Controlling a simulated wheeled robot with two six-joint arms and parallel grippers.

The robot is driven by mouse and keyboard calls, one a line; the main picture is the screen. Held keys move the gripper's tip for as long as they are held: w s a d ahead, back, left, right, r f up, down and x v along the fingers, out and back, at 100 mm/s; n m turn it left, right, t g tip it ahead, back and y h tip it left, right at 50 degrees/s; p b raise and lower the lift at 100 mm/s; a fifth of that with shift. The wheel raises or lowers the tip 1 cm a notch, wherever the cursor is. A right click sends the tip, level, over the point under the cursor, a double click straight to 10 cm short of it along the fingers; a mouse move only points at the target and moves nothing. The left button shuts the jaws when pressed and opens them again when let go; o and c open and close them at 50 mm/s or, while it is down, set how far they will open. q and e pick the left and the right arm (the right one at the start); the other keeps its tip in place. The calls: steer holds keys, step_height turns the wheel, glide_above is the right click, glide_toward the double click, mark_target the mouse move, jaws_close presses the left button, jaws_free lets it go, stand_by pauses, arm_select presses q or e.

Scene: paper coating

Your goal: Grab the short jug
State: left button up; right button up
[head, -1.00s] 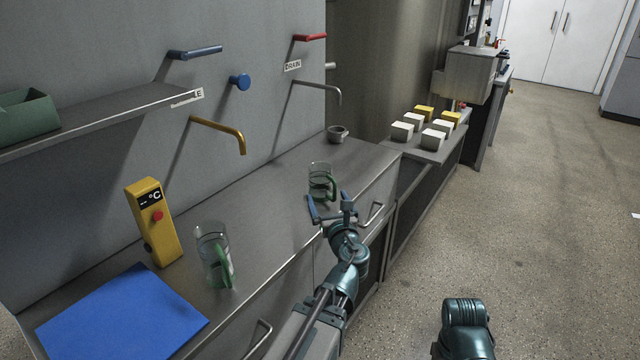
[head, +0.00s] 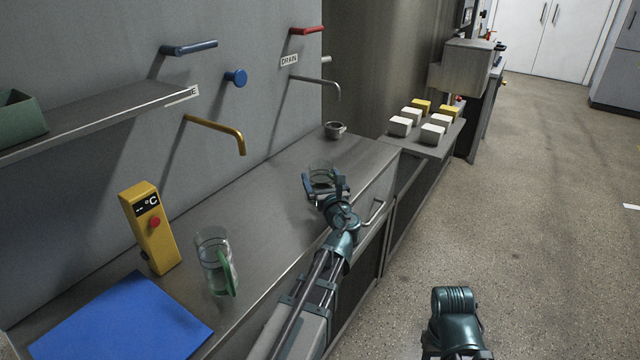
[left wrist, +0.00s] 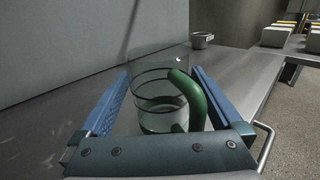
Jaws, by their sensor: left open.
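The short jug (head: 321,172) is clear glass with a green handle and stands upright on the steel counter (head: 275,195). My left gripper (head: 325,184) is open at the jug, partly hiding it in the head view. In the left wrist view the jug (left wrist: 152,108) stands between the two blue fingers of the gripper (left wrist: 160,80), its green handle towards the palm and right finger. I cannot tell whether the fingers touch the glass. A taller glass jug (head: 213,262) with a green handle stands nearer on the counter.
A small grey cup (head: 335,130) stands behind the short jug. Drawer handles (head: 374,212) stick out at the front. A yellow spout (head: 215,130) hangs over the counter.

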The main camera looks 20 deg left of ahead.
arm_select(q)
steer(key=shift+d, duration=0.1)
steer(key=shift+c, duration=0.4)
steer(key=c, duration=1.3)
steer(key=shift+r, duration=0.2)
